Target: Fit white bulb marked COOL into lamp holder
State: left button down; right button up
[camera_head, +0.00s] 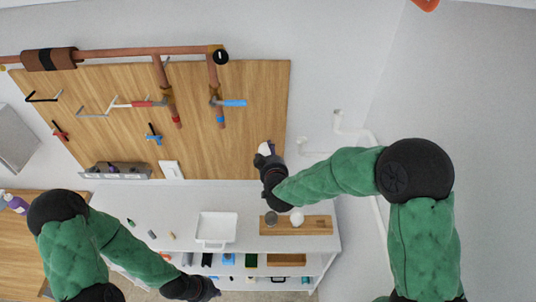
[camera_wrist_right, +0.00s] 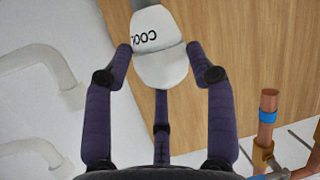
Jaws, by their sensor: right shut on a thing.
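A white bulb with dark COOL lettering (camera_wrist_right: 160,58) is between the fingers of my right gripper (camera_head: 266,160), which is shut on it. The bulb's white tip (camera_head: 265,148) also shows in the head view, in front of the wooden board's lower right part. A black round fitting (camera_head: 221,57) sits at the right end of the copper pipe; I cannot tell for sure whether it is the lamp holder. My left gripper (camera_head: 208,291) is low in the head view, near the shelf front; its fingers are too small to tell open from shut.
The white workbench (camera_head: 180,205) carries a white tray (camera_head: 216,228) and a wooden block (camera_head: 318,224) with a grey and a white round thing. Tools hang on the wooden board (camera_head: 255,100). White pipes (camera_head: 345,128) run along the wall at right.

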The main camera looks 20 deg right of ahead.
jog(key=shift+f+b, duration=0.85)
jog(key=shift+f, duration=0.2)
jog(key=o, duration=1.2)
jog(key=shift+o, duration=0.2)
jog(key=v, duration=1.2)
